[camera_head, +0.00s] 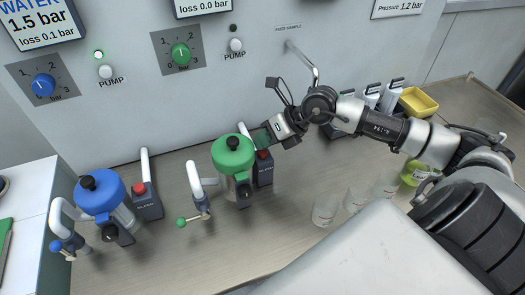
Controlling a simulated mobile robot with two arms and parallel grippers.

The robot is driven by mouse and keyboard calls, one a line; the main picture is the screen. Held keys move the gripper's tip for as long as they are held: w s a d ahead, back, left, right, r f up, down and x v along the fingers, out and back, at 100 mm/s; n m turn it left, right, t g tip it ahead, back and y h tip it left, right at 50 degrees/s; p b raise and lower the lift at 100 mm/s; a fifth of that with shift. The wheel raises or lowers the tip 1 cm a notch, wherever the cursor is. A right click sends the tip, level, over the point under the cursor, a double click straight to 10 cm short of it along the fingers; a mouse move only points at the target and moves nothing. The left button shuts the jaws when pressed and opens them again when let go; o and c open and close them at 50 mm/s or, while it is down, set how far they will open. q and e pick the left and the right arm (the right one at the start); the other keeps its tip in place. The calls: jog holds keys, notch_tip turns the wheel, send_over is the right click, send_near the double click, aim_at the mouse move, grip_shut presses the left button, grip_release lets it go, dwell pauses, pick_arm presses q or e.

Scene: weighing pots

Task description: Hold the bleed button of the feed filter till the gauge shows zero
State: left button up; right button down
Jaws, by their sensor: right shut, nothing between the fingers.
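The feed filter (233,155) has a green lid with a black knob and stands on the bench in the middle. Close on its right is a dark bleed block (264,174) with a red button (263,155). My right gripper (262,139) comes in from the right, shut and empty, with its fingertips just above the red button. I cannot tell whether they touch it. The display above the green dial (203,7) reads "loss 0.0 bar"; its upper part is cut off. My left gripper is not in view.
A blue-lidded filter (100,192) with its own red-button block (147,203) stands at left. A green-handled valve (198,196) is left of the feed filter. Clear cups (325,207) stand right of centre. A yellow tray (418,102) is at the back right.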

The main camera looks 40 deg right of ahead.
jog(key=shift+f+b, duration=0.5)
jog(key=shift+f, duration=0.05)
dwell(0.6)
jog(key=shift+r, duration=0.1)
dwell(2.3)
jog(key=shift+r+p, duration=0.7)
jog(key=shift+r, duration=0.25)
jog(key=shift+r+p, duration=1.65)
jog(key=shift+r, duration=0.85)
